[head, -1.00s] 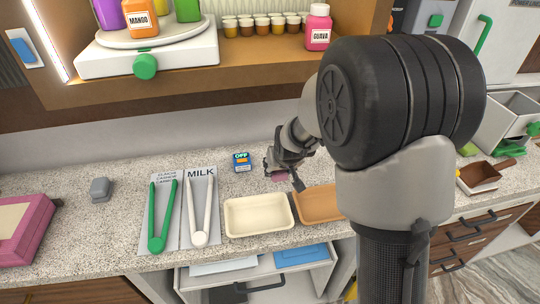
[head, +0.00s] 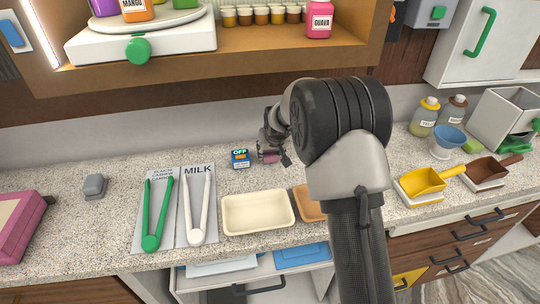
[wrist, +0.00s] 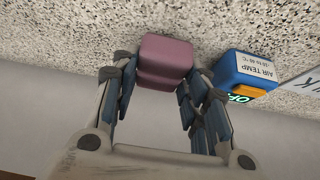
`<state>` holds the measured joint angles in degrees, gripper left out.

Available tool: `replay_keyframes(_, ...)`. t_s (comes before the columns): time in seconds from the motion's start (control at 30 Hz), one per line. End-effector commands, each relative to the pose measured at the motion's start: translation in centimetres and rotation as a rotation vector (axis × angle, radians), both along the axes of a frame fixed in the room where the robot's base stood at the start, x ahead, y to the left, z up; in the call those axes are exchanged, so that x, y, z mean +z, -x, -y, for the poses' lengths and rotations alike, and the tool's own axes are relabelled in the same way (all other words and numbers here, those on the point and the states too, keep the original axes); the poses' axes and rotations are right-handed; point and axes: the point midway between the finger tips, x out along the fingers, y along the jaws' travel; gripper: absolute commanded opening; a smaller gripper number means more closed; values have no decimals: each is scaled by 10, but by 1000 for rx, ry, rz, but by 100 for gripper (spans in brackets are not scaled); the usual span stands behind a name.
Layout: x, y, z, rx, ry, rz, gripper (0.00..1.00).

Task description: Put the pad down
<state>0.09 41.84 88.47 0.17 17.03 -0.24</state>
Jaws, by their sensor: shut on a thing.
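The pad is a small mauve-pink block (wrist: 165,60), and it also shows in the head view (head: 269,157) near the back of the speckled counter (head: 112,222). My gripper (wrist: 162,70) is shut on the pad, with a finger on each side of it. In the head view my gripper (head: 272,150) is by the wall, just right of the small blue box with the lit OFF display (head: 240,159). The pad is close over the counter or on it; I cannot tell whether it touches.
A cream tray (head: 258,229) and a partly hidden brown tray (head: 309,212) are in front. Green tongs (head: 154,240) and white tongs (head: 197,236) lie on labelled mats to the left. A shelf (head: 260,60) overhangs the back. Yellow and brown scoops stand at the right.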

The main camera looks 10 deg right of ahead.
Motion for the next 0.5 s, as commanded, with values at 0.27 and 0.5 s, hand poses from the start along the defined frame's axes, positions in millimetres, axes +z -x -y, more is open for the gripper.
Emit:
replay_keyframes(0.27, -13, -4, 0, 0, 0, 1, 25)
replay_keyframes(0.5, -18, -4, 0, 0, 0, 0, 25)
